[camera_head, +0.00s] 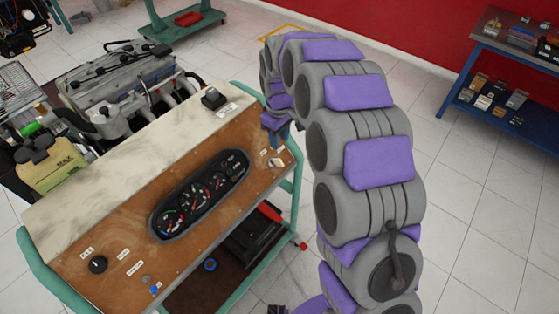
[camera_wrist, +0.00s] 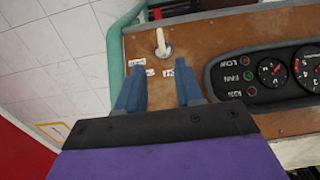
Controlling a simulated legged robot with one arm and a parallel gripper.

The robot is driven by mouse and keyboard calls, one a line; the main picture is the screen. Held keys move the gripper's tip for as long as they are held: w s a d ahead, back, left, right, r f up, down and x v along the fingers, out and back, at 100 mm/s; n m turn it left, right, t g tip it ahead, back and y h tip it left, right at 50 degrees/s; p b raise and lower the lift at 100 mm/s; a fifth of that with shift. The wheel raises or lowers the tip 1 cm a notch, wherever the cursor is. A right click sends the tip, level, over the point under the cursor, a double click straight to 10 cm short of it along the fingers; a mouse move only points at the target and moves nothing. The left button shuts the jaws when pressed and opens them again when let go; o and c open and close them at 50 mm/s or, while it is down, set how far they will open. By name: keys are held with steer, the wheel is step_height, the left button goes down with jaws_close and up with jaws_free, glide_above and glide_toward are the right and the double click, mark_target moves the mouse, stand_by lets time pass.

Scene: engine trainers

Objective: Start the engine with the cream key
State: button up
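The cream key (camera_wrist: 162,42) stands out of the wooden panel near its end, with a round base under it, in the wrist view. In the head view a small pale thing (camera_head: 276,161) at the panel's right end looks like the same key. My gripper (camera_wrist: 160,82) has two blue fingers spread apart with nothing between them. The key lies beyond the fingertips, roughly in line with the gap, and is not touched. In the head view my gripper (camera_head: 283,130) is over the panel's right end, partly hidden by my arm.
The wooden panel (camera_head: 120,215) carries a gauge cluster (camera_head: 200,195), a black knob (camera_head: 98,265) and small labels. A green frame (camera_head: 297,195) borders it. The engine (camera_head: 130,85) stands behind. A blue table (camera_head: 490,110) with small parts stands right; tiled floor between is clear.

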mark_target(279, 160)
step_height(279, 160, down, 11)
steer(key=shift+s+a+r+b, duration=0.1)
steer(key=shift+r+b, duration=0.1)
steer(key=shift+b, duration=0.85)
steer(key=shift+a, duration=0.1)
jaws_close()
